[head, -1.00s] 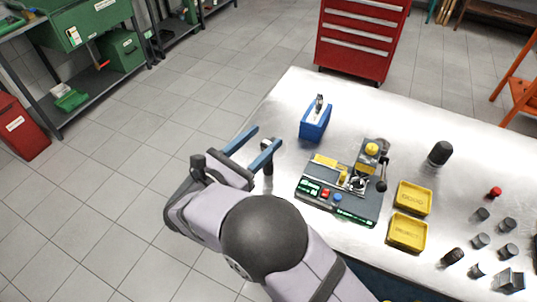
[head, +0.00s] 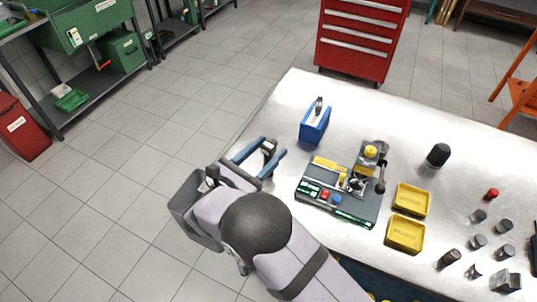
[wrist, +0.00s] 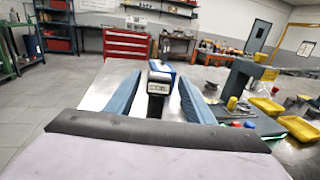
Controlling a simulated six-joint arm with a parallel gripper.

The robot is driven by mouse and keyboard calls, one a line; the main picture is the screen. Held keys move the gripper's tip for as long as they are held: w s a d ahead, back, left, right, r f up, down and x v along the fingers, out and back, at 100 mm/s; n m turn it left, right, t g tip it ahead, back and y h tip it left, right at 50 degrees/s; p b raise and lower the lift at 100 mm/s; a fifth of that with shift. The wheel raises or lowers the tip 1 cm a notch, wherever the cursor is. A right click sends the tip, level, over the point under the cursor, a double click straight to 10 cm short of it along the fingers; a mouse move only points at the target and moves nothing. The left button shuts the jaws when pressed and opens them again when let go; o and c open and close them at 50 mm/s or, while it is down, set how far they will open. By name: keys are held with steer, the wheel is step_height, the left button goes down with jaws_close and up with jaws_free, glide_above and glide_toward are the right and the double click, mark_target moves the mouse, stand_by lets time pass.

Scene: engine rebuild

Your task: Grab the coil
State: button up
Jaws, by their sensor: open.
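A small upright part with a dark body and a pale top, which looks like the coil (head: 268,147), stands near the left edge of the steel table. It also shows in the wrist view (wrist: 157,88), with a small label on its front. My gripper (head: 273,146) is open, its two blue fingers one on each side of this part. In the wrist view my gripper (wrist: 160,77) shows gaps between the part and both fingers.
A blue holder (head: 314,127) stands just beyond the part. A dark fixture (head: 335,206) with a yellow-topped post is to the right. Two yellow trays (head: 405,235), a black cylinder (head: 438,155), a red-topped piece (head: 491,194) and several grey cylinders stand further right. The table's far left is clear.

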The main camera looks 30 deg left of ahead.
mark_target(275, 141)
steer(key=p+x, duration=0.2)
steer(key=x, duration=0.1)
steer(key=shift+w+r, duration=0.1)
steer(key=shift+w, duration=0.15)
steer(key=shift+w+d, duration=0.1)
steer(key=shift+w, duration=0.55)
steer(key=c, duration=1.2)
